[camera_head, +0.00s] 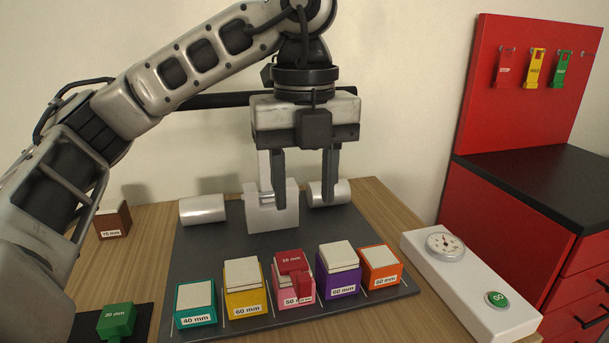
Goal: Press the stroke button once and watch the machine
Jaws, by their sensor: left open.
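The green GO button (497,299) is at the near right end of a white panel (455,285), right of the machine. A round gauge (445,244) is at the panel's far end. The machine has a dark grey base plate (225,255), a light grey block (270,212) in the middle, and a silver cylinder (202,209) to its left and another (329,194) to its right. Contact cannot be told. My right gripper is out of view.
Labelled boxes line the plate's front: teal (195,304), yellow (244,289), pink (293,299) with a red piece (293,263) on it, purple (338,272), orange (381,268). A brown box (113,222) and green block (116,320) are left. A red cabinet (500,220) stands right.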

